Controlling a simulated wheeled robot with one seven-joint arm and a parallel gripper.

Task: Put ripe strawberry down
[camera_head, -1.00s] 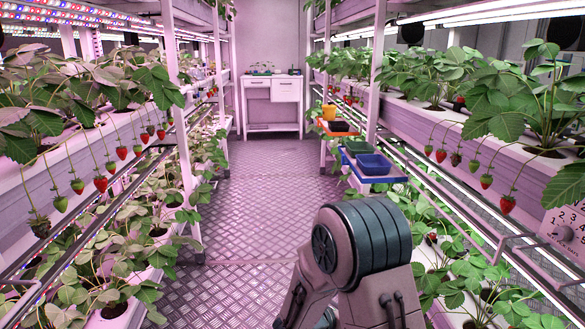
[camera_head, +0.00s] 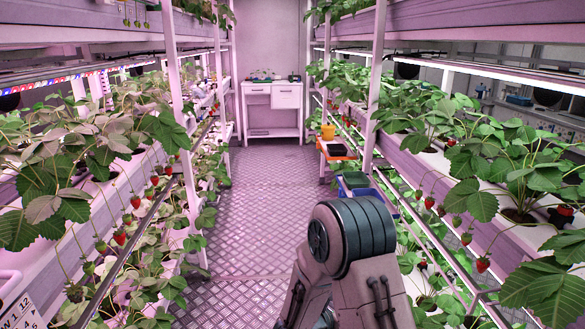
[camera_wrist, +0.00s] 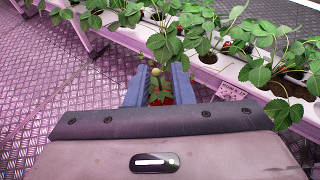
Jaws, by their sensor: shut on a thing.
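My gripper (camera_wrist: 160,88) shows in the wrist view, with its two blue-grey fingers on either side of a red strawberry (camera_wrist: 160,97) with green leaflets at its top. The strawberry is partly hidden by the fingers and the gripper body. The gripper is above the floor, beside a white planter row with strawberry plants. In the head view my arm covers the lower middle, and neither the gripper nor the held berry is seen there.
Plants with hanging berries line both sides. The aisle floor (camera_head: 265,185) is clear.

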